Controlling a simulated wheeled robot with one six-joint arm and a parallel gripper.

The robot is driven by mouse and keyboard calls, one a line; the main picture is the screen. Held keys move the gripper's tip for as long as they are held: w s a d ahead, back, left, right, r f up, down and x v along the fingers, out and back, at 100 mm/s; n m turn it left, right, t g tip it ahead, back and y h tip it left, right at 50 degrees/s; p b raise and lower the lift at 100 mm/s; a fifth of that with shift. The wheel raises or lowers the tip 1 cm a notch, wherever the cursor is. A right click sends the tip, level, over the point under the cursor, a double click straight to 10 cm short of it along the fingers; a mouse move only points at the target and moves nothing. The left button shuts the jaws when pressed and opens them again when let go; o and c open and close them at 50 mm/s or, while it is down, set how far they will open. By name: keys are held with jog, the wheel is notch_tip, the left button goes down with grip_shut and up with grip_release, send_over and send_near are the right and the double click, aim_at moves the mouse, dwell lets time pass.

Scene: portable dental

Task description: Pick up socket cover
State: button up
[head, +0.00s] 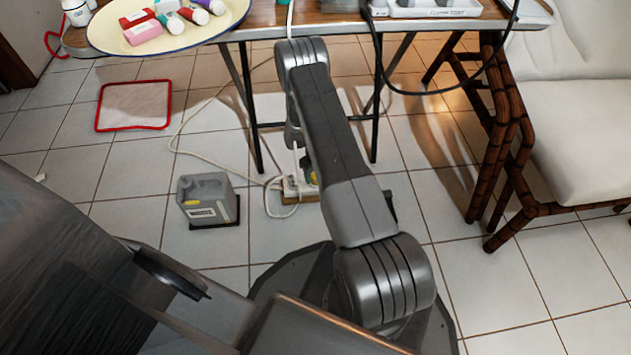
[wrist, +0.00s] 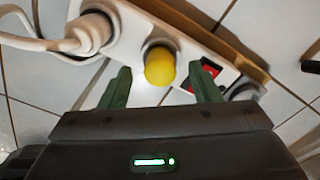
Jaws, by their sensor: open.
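The socket cover (wrist: 160,66) looks like a round yellow cap seated in a socket of the white power strip (wrist: 134,35) in the wrist view. My gripper (wrist: 160,72) is open, with its two dark green fingers apart, one on each side of the yellow cap in the picture. The fingers hold nothing, and I cannot tell how far they are above the strip. In the head view the power strip (head: 294,186) lies on the tiled floor under the table, partly hidden by my arm. My fingers do not show clearly there.
A white plug (wrist: 92,30) with its cable sits in the strip's left end, and a red switch (wrist: 208,68) is to the cap's right. A grey canister (head: 207,198) stands left of the strip. Table legs (head: 250,110) and a bamboo-framed chair (head: 570,120) stand nearby.

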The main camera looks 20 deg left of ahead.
notch_tip(320, 180, down, 2)
jog(key=shift+f, duration=0.2)
jog(key=shift+r, duration=0.1)
jog(key=c, duration=1.1)
notch_tip(320, 180, up, 10)
jog(key=p, duration=0.3)
jog(key=shift+p, duration=0.4)
